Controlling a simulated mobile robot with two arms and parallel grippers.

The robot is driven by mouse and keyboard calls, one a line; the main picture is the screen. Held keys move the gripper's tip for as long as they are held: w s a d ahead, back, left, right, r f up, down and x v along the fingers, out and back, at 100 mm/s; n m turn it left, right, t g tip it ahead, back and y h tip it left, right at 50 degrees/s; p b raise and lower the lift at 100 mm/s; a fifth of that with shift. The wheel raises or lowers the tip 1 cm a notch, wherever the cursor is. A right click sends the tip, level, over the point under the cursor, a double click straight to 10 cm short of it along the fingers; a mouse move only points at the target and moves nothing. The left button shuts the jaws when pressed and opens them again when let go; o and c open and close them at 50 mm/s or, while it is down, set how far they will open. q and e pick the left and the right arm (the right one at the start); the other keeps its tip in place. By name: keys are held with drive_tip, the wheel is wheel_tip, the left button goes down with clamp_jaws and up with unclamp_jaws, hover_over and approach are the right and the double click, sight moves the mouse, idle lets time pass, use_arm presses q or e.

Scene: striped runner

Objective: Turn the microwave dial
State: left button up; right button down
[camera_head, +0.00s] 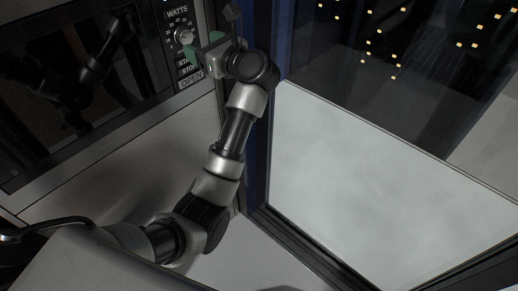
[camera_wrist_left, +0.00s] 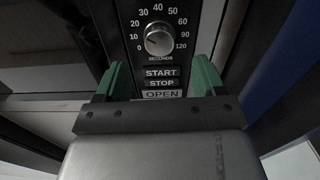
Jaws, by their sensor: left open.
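The microwave (camera_head: 90,150) fills the upper left of the head view, with a dark glass door. Its dial (camera_head: 183,37) is a round silver knob on the black control panel at the door's right. In the left wrist view the dial (camera_wrist_left: 158,41) sits inside a ring of numbers, above the START, STOP and OPEN labels. My left gripper (camera_head: 198,52) is in front of the panel, close to the dial. Its green fingers (camera_wrist_left: 160,80) are apart with nothing between them, just below the dial in the wrist view. My right gripper does not show.
A large window (camera_head: 390,60) with dark night lights stands at the right, above a pale panel (camera_head: 380,190). A blue post (camera_head: 262,140) runs beside the microwave's right side. A pale surface (camera_head: 130,190) lies below the microwave.

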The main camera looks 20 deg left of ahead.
use_arm(q)
drive_tip(key=b+v, duration=0.1)
drive_tip(key=v, duration=0.4)
drive_tip(key=d+f+m+t+h+p, duration=0.2)
drive_tip(key=f+m+t+h, duration=0.2)
drive_tip(key=f+m, duration=0.5)
drive_tip(key=d+f+m+t+h+p, duration=0.2)
drive_tip(key=d+f+m+t+h, duration=0.1)
drive_tip(key=f+m, duration=0.6)
drive_tip(key=w+d+f+m+t+h+p, duration=0.1)
drive_tip(key=d+f+m+t+h+p, duration=0.2)
drive_tip(key=f+m, duration=0.7)
drive_tip(key=shift+d+m+t+h, duration=0.2)
drive_tip(key=shift+m+t+h, duration=0.85)
drive_tip(key=shift+m, duration=1.75)
drive_tip(key=shift+w+f, duration=0.1)
